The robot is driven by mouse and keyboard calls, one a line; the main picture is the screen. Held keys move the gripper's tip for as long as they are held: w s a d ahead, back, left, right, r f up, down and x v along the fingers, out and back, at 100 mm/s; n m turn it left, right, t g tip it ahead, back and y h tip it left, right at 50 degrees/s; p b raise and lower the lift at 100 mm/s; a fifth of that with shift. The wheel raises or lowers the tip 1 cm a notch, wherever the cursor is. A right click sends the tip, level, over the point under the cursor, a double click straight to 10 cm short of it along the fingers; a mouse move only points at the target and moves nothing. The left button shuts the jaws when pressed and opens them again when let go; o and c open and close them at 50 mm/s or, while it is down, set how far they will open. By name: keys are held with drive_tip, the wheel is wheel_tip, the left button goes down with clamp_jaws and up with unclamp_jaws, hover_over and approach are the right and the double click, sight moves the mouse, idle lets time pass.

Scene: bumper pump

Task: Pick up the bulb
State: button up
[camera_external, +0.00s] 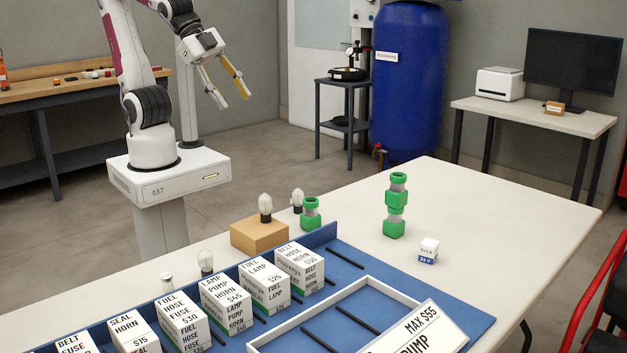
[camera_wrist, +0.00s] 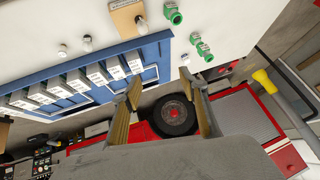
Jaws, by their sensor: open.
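A clear bulb with a dark base (camera_external: 265,207) stands upright on a tan block (camera_external: 258,237). A similar bulb (camera_external: 297,201) stands behind it, and another (camera_external: 205,261) stands behind the blue tray. A small white and blue box marked BULB 24V (camera_external: 428,250) sits on the table's right part. In the wrist view, a bulb (camera_wrist: 140,21) shows by the tan block (camera_wrist: 125,17), and another pale bulb (camera_wrist: 87,42) lies nearer the tray. My gripper (camera_external: 234,100) is open and empty, high beyond the table and apart from every bulb. Its spread fingers also show in the wrist view (camera_wrist: 160,84).
Green fittings stand on the table, one short (camera_external: 310,215) and one tall stack (camera_external: 395,205). A blue tray (camera_external: 460,318) holds several labelled boxes and a white frame. A small pale cylinder (camera_external: 167,284) stands behind the tray. The table (camera_external: 500,220) is clear at the right.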

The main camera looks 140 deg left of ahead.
drive_tip(key=w+a+f+m+t+y, duration=0.1)
drive_tip(key=w+a+f, duration=0.25)
drive_tip(key=a, duration=0.45)
drive_tip(key=w+a+f+m+y, duration=0.1)
drive_tip(key=w+a+f, duration=0.1)
drive_tip(key=w+a, duration=0.45)
drive_tip(key=w+a+f+m+t, duration=0.1)
drive_tip(key=w+a+f, duration=0.15)
drive_tip(key=a, duration=0.65)
drive_tip(key=s+a+f+m+t+h, duration=0.25)
drive_tip(key=a+f, duration=0.55)
drive_tip(key=f, duration=0.6)
drive_tip(key=s+d+f+t+h, duration=0.1)
drive_tip(key=s+f, duration=0.2)
drive_tip(key=s+d+f+t+h, duration=0.1)
drive_tip(key=s+f+t+h, duration=0.1)
drive_tip(key=s+f, duration=0.1)
drive_tip(key=s+d+f+n+t+h, duration=0.1)
drive_tip(key=s+f, duration=0.2)
drive_tip(key=s, duration=0.2)
drive_tip(key=shift+s+d+f+h, duration=0.2)
drive_tip(key=shift+d+f+h, duration=0.05)
drive_tip(key=shift+h, duration=0.1)
drive_tip(key=n+t+h, duration=0.1)
drive_tip(key=t+h, duration=0.1)
approach(297, 202)
drive_tip(key=w+a, duration=0.1)
drive_tip(key=shift+s+d+f+n+t, duration=0.1)
drive_tip(key=shift+d+f+n+t, duration=0.2)
drive_tip(key=shift+d, duration=0.25)
